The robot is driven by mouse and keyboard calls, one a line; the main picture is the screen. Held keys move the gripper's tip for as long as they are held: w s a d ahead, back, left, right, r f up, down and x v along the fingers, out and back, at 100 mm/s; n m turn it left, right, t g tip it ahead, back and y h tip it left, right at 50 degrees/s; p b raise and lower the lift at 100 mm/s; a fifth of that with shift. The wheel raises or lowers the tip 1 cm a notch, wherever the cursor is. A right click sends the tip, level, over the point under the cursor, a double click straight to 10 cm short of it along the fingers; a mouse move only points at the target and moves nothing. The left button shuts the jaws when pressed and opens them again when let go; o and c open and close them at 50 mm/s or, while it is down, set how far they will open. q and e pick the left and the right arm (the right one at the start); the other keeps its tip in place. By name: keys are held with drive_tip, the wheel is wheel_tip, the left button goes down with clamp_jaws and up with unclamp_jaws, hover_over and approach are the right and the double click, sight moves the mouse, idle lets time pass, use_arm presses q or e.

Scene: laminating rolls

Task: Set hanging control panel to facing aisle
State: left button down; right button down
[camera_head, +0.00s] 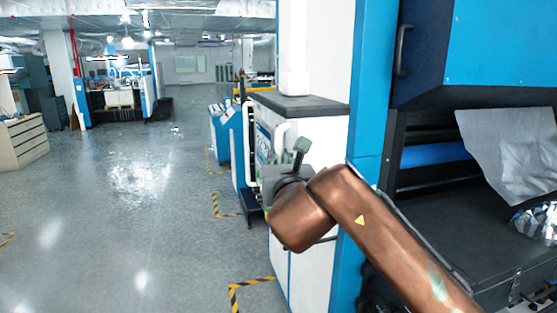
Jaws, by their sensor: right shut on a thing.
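The hanging control panel (264,142) shows edge-on in the middle of the head view, beside the white cabinet. A white curved pipe stands next to it. My right arm comes in from the lower right, and my right gripper (301,148) is at the panel's right side, shut on it. The wrist and gripper body hide the panel's lower part, and the exact contact is too small to make out. My left gripper is not in view.
A blue and white machine with a dark tray (435,185) and a sheet of film (505,150) fills the right side. The grey aisle floor (130,220) at left is open. Yellow-black floor marks (235,290) lie beside the machine. A drawer cabinet (24,142) stands far left.

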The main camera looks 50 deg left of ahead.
drive_tip(key=c, duration=1.9)
unclamp_jaws()
drive_tip(key=shift+d+r, duration=0.1)
drive_tip(key=shift+d, duration=0.05)
drive_tip(key=shift+c, duration=0.2)
drive_tip(key=v, duration=1.2)
drive_tip(key=shift+w+f, duration=0.1)
drive_tip(key=shift+f, duration=0.1)
